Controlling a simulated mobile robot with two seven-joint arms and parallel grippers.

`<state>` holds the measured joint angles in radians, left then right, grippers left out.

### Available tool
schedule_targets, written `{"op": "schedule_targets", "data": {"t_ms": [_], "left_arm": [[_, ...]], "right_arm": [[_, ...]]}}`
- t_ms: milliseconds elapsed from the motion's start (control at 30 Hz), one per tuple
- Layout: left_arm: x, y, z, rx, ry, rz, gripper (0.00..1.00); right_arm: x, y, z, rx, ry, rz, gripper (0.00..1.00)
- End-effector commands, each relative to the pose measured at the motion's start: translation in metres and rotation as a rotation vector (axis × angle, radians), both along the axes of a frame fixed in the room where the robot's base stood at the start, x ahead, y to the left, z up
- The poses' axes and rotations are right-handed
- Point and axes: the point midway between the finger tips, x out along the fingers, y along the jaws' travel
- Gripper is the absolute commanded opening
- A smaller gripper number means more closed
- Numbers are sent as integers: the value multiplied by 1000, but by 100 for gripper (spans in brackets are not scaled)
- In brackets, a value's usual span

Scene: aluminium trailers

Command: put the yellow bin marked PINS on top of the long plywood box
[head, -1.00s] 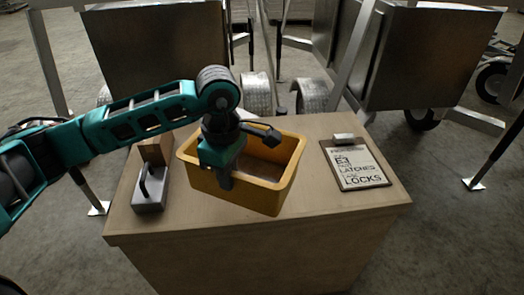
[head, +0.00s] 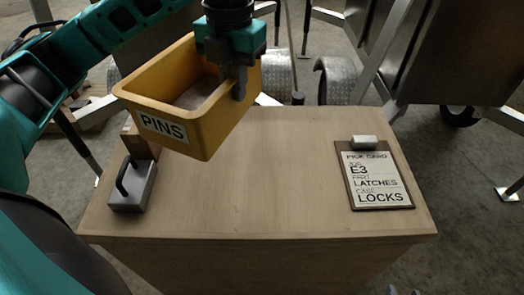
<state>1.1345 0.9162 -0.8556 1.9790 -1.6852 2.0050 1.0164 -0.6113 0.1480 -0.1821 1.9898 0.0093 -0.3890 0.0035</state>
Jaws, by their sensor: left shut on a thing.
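The yellow bin marked PINS (head: 205,132) hangs in the air above the back left of the plywood box, its label facing front left. My left gripper (head: 240,82) is shut on the bin's right-hand wall, with one finger showing outside it. Something greyish-brown lies inside the bin, too shaded to tell. The long plywood box (head: 270,190) stands in front of me with a wide bare top.
A grey metal block with a black handle (head: 132,186) sits at the box top's left, beside a small wooden block (head: 140,143). A clipboard card (head: 376,182) lies at the right. The top's middle is clear. Aluminium trailers (head: 450,50) stand behind.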

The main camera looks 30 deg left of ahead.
Motion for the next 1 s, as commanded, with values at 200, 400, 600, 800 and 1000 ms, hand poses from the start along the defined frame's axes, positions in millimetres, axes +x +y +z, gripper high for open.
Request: {"op": "schedule_targets", "data": {"t_ms": [200,400,600,800,1000], "left_arm": [[-1,1,-24,1,3,41,0],[-2,1,-70,3,3,40,0],[-2,1,-116,3,2,39,0],[-1,1,-147,1,-2,38,0],[0,1,-157,1,-2,38,0]], "right_arm": [[0,2,-8,5,0,2,44],[0,6,-11,11,11,8,44],[2,9,-12,18,4,13,44],[6,13,-10,23,-1,19,44],[7,14,-10,25,-3,21,44]]}}
